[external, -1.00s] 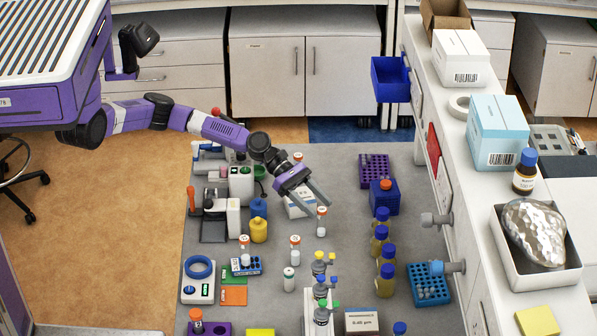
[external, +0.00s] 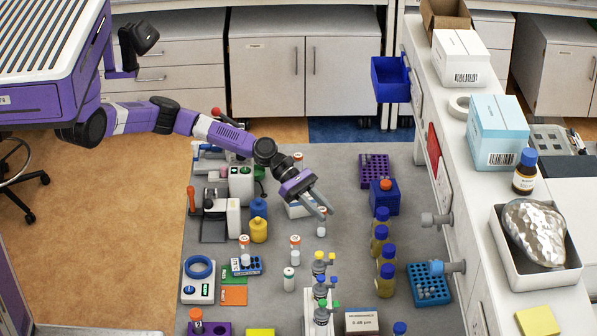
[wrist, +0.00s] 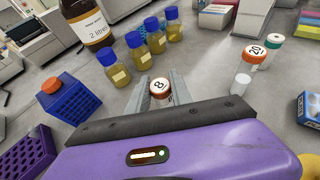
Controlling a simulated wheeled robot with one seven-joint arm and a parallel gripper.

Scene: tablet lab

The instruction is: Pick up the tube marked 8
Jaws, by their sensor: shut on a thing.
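The tube marked 8 (wrist: 160,86) has a white cap with an orange-red rim. In the wrist view its cap sits between my two fingers, with the 8 facing the camera. My gripper (wrist: 158,92) is shut on this tube. In the external view my gripper (external: 321,210) reaches down at the tube (external: 322,229), whose upper part is hidden by the fingers. The tube looks upright; I cannot tell whether its base touches the bench.
Blue-capped amber bottles (external: 381,240) stand in a row to the right. A tube marked 20 (wrist: 256,50) stands apart from my fingers. A blue block with an orange-capped tube (external: 384,199) and a purple rack (external: 374,171) lie behind. Bare grey bench (external: 345,265) shows nearby.

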